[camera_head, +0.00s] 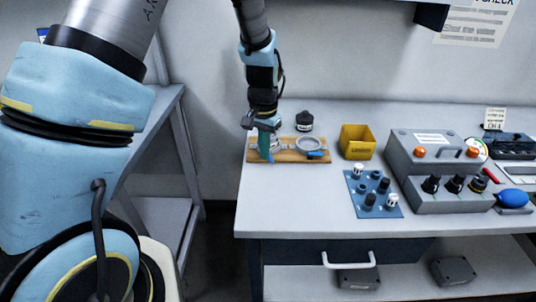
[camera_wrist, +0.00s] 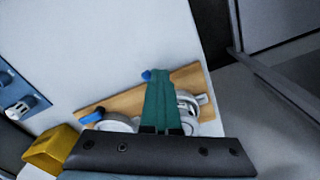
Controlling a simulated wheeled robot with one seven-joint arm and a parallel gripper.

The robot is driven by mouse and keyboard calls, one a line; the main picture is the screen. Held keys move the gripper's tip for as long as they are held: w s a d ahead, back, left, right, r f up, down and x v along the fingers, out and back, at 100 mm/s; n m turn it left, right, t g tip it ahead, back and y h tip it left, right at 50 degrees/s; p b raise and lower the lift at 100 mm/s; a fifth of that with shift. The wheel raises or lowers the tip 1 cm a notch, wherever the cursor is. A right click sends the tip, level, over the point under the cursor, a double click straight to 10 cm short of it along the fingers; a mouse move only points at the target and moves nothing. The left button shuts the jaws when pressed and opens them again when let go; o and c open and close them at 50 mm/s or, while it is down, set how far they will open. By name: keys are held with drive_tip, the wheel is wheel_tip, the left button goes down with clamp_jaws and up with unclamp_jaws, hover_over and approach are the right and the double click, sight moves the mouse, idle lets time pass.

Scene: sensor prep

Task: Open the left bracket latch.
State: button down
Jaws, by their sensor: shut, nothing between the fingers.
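A wooden board (camera_head: 289,156) on the bench carries two round grey brackets. The left bracket (camera_head: 277,143) is partly hidden behind my gripper (camera_head: 267,155) in the head view. In the wrist view the left bracket (camera_wrist: 187,104) lies just right of my teal fingers (camera_wrist: 158,75), which are shut and empty. A small blue piece, seemingly its latch (camera_wrist: 146,75), shows beside the fingertips; I cannot tell whether they touch. The right bracket (camera_head: 309,143) has a blue latch (camera_head: 316,155) at its front; in the wrist view that latch (camera_wrist: 92,116) points left.
A black-lidded jar (camera_head: 304,121) stands behind the board. A yellow bin (camera_head: 357,142), a blue plate with knobs (camera_head: 358,205) and a grey control box (camera_head: 437,160) stand to the right. Bare bench top lies in front of the board.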

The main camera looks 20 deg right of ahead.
drive_tip(key=shift+s+a+f, duration=0.1)
drive_tip(key=shift+s+f, duration=0.4)
drive_tip(key=shift+f, duration=0.05)
drive_tip(key=shift+s+d, duration=0.45)
drive_tip(key=shift+d, duration=0.25)
drive_tip(key=shift+d+p, duration=0.4)
drive_tip(key=shift+d+f, duration=0.1)
drive_tip(key=shift+d, duration=0.1)
drive_tip(key=shift+w+r, duration=0.15)
drive_tip(key=shift+r, duration=0.05)
drive_tip(key=shift+w, duration=0.1)
